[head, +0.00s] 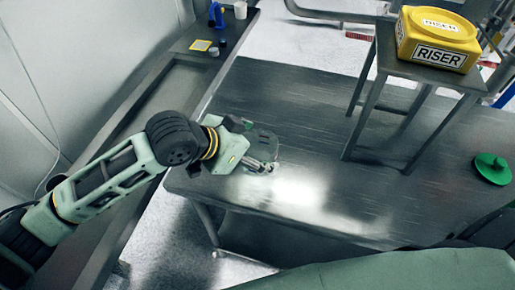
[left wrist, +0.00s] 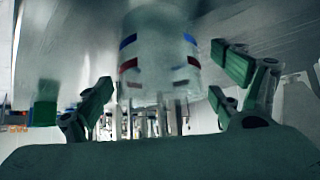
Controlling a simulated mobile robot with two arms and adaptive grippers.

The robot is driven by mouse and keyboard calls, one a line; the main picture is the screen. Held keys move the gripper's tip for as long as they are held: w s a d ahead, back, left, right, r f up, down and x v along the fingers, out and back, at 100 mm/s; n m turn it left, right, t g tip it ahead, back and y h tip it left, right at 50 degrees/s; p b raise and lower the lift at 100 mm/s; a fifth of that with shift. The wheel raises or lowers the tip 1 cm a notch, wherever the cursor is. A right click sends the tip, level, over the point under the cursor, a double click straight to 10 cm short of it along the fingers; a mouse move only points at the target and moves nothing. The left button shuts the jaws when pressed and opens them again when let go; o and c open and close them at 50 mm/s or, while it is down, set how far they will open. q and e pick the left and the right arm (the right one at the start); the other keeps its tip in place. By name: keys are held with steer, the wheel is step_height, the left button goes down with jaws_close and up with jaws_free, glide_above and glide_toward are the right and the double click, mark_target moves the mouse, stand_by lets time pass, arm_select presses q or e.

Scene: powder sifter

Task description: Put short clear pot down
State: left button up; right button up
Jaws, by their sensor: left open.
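The short clear pot (left wrist: 158,55) shows in the left wrist view as a translucent cylinder with blue and red marks on its sides. It stands between the spread fingers of my left gripper (left wrist: 166,80), with a visible gap on both sides. In the head view the pot (head: 266,146) is a faint see-through shape at the left part of the metal table. My left gripper (head: 254,148) reaches it from the left and is open around it. The pot appears to rest on the table, though its base is hard to see. My right gripper is not in view.
A metal table (head: 310,110) spreads out to the right with free room. A metal stand (head: 385,70) on it carries a yellow RISER box (head: 437,40). A green lidded item (head: 492,168) sits at the right. A bench (head: 165,85) with small items runs along the left wall.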

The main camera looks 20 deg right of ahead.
arm_select(q)
steer(key=v, duration=1.1)
steer(key=shift+b, duration=0.35)
steer(key=shift+a, duration=0.1)
